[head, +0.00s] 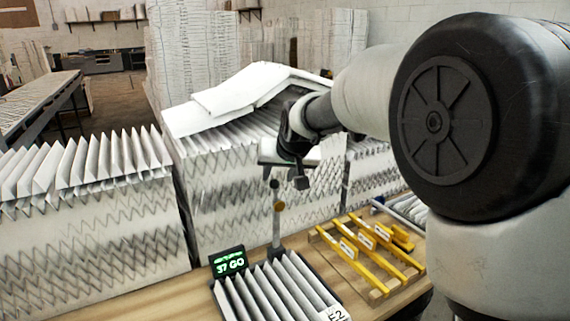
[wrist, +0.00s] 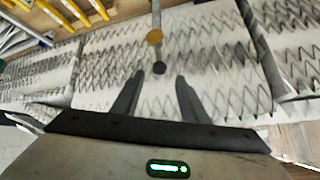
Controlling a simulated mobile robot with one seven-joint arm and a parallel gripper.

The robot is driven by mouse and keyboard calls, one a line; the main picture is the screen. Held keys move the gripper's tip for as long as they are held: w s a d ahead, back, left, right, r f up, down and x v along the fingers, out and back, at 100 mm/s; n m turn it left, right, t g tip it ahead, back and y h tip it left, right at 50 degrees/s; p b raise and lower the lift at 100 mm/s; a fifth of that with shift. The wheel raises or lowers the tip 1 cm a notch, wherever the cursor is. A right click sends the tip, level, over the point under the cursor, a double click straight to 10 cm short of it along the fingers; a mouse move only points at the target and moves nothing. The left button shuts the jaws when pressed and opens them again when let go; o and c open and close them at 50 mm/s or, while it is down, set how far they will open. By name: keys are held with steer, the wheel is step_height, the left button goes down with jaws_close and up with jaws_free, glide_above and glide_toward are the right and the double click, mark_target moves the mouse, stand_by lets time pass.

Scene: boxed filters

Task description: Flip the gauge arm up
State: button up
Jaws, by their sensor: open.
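The gauge (head: 277,230) is a thin grey post behind a pleated filter, with an orange disc partway up and a dark knob (head: 273,184) at its top. The part between disc and knob looks close to upright. In the wrist view the orange disc (wrist: 155,36) and the dark knob (wrist: 159,67) line up ahead of my fingers. My gripper (head: 286,178) is open and empty, beside the top of the gauge. In the wrist view its fingertips (wrist: 156,77) lie either side of the line to the knob; I cannot tell whether they touch it.
A pleated filter (head: 270,293) lies on the wooden table (head: 165,299), with a green-lit display (head: 229,262) reading "37 GO" beside it. A yellow rack (head: 368,255) stands to the right. Tall stacks of pleated filters (head: 235,195) stand close behind the gauge.

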steer(key=v, duration=0.9)
steer(key=shift+c, duration=0.4)
